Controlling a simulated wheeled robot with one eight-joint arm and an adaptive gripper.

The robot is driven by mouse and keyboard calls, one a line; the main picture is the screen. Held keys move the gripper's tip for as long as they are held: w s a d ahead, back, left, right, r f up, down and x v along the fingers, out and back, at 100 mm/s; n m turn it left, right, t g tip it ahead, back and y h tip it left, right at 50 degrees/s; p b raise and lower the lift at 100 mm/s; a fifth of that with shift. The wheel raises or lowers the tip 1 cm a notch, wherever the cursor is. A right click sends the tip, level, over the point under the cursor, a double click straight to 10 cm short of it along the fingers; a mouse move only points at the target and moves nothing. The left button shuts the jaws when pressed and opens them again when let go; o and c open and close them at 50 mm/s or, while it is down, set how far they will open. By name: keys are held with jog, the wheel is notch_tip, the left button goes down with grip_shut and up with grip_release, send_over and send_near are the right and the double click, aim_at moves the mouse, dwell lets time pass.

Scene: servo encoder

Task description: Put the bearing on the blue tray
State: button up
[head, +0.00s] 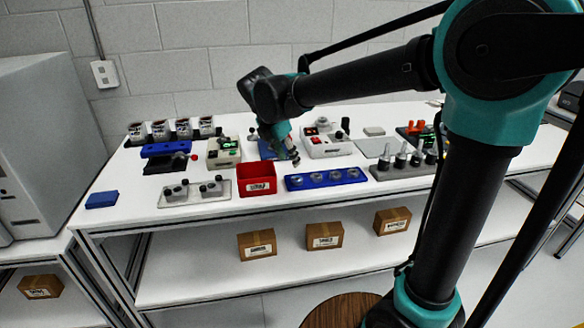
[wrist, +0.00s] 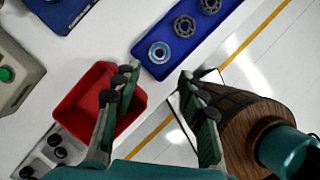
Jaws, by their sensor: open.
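My gripper (head: 294,158) is open and empty above the bench, over the area between the red bin and the blue rack. In the wrist view its fingers (wrist: 158,88) are spread. The blue rack (wrist: 145,82) holds several round metal bearings in a row. The nearest bearing (wrist: 159,52) has a light blue ring and lies ahead of the gap between the fingers, not touched. In the head view the rack (head: 325,186) is at the front edge. A flat blue tray (head: 268,152) lies behind my gripper, partly hidden by it; a blue surface shows at the wrist view's top left (wrist: 62,18).
The red bin (head: 257,196) stands left of the rack. A grey fixture with pegs (head: 402,170) is right of the rack. A small blue block (head: 102,200) lies far left.

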jog(key=s+d+f+m+y, duration=0.1)
jog(key=s+d+f+m, duration=0.1)
jog(key=d+f+m, duration=0.35)
jog(key=s+d+f+m+y, duration=0.1)
jog(key=s+d+f+m, duration=0.1)
jog(key=d+m, duration=0.65)
jog(key=s+d+f+m+y, duration=0.1)
jog(key=s+d+f+m, duration=0.9)
jog(key=s+d+m, duration=0.2)
jog(key=shift+d+m+t, duration=0.3)
jog(key=shift+m, duration=0.7)
